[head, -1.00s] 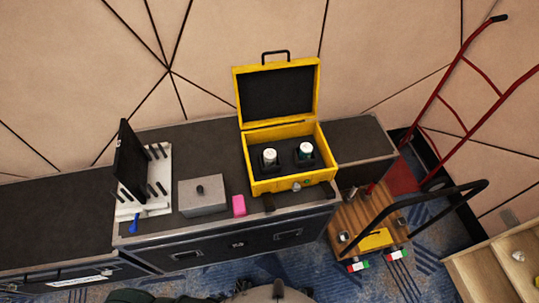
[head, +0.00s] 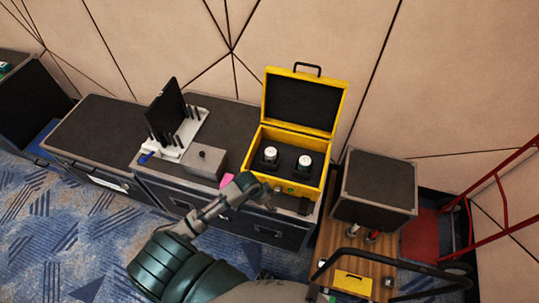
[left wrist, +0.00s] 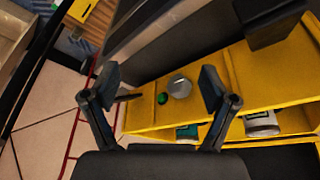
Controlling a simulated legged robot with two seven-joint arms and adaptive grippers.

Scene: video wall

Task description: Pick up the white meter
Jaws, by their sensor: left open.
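The open yellow case (head: 262,176) stands on the black-topped crate with its lid up. Inside, in dark foam, sit a white-topped cylinder (head: 269,154) at left, which looks like the white meter, and a white and green one (head: 304,161) at right. My left arm reaches up to the case's front; its hand is small there. In the upside-down left wrist view, my left gripper (left wrist: 158,88) is open and empty, its fingers apart before the case's front wall. Beyond the rim show the white cylinder (left wrist: 262,124) and the teal one (left wrist: 187,132), both partly hidden. My right gripper is not in view.
Left of the case are a grey box (head: 206,162), a pink block (head: 227,181) and a white rack (head: 187,135) with a black panel. At right stand a black case (head: 378,184), a wooden cart and a red hand truck (head: 490,178). The upright lid backs the case.

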